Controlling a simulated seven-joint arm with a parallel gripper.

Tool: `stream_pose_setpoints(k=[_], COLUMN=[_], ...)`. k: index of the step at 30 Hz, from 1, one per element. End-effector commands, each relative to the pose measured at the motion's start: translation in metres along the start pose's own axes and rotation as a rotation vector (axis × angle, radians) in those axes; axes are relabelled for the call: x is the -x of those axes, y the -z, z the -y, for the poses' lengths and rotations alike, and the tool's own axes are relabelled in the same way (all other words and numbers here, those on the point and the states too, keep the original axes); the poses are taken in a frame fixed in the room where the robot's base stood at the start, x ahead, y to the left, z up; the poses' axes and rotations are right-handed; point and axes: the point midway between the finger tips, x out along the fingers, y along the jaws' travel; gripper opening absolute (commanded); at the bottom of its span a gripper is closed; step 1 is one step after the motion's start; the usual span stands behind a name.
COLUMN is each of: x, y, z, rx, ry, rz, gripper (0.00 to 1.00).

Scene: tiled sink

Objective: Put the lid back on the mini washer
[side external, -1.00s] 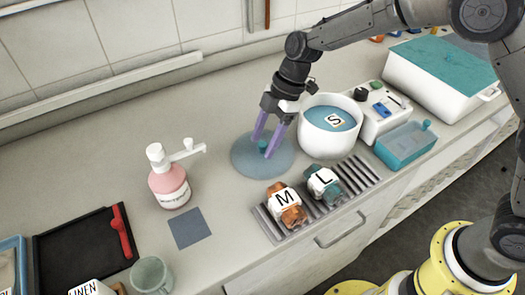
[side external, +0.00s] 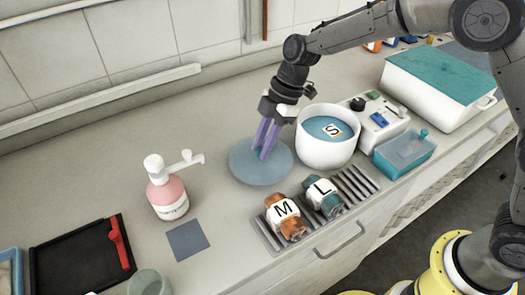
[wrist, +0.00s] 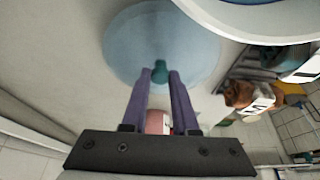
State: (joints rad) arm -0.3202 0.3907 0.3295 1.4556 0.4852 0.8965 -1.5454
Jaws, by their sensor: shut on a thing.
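The lid (side external: 247,172) is a flat, round, translucent blue disc on the counter, left of the washer. My gripper (side external: 262,156) points down over its middle, purple fingers shut on the lid's small teal knob (wrist: 160,70). In the wrist view the knob sits between my fingertips (wrist: 160,75), and the lid (wrist: 135,42) spreads out below. The mini washer (side external: 325,157) is a white round tub, open on top, with blue water and a block marked S (side external: 332,130) inside. The lid appears to lie flat on the counter.
A grey rack holds orange M (side external: 287,218) and teal L (side external: 323,196) bundles in front. A control box (side external: 380,125), teal tray (side external: 405,155) and large teal-topped white box (side external: 440,75) stand right. A pink pump bottle (side external: 168,197) and dark blue square (side external: 187,240) are left.

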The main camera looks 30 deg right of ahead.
Motion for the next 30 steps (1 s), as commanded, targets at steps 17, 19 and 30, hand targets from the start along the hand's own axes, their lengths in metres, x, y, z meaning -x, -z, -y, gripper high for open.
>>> stream_pose_setpoints(k=[17, 19, 30], x=[0.077, 0.082, 0.166], y=[0.030, 0.026, -0.056], z=[0.008, 0.017, 0.040], rx=[0.050, 0.095, 0.091], ry=[0.021, 0.038, 0.033], rz=[0.001, 0.000, 0.002], gripper=[0.00, 0.00, 0.00])
